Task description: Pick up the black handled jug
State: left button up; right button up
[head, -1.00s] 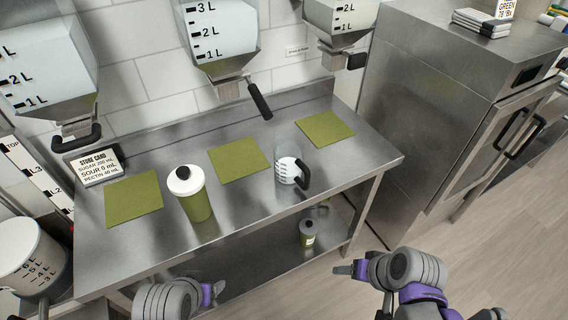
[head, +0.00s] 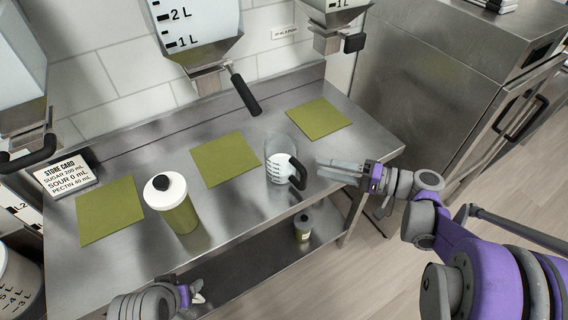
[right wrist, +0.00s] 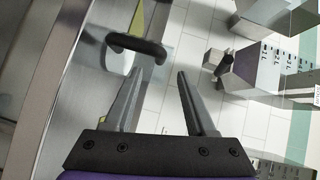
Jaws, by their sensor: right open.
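The clear jug (head: 279,163) with volume marks and a black handle (head: 298,174) stands upright on the steel table, its handle turned toward the right. My right gripper (head: 328,171) is open and empty, just right of the handle and apart from it in the head view. In the right wrist view the black handle (right wrist: 136,45) lies beyond the fingertips of my right gripper (right wrist: 160,75), nearer the left finger. My left gripper (head: 192,296) is at the front edge of the table, low in the head view; its jaw opening is unclear.
Green mats (head: 226,158) lie on the steel table (head: 150,238). A green bottle with a white lid (head: 172,204) stands left of the jug. A dispenser's black lever (head: 246,95) hangs above the table behind the jug. Another bottle (head: 303,227) is on the lower shelf.

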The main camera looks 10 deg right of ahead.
aim_at(286, 164)
jog(key=x, duration=0.6)
jog(key=shift+p, duration=0.3)
jog(key=shift+s, duration=0.1)
grip_shut()
dwell(1.0)
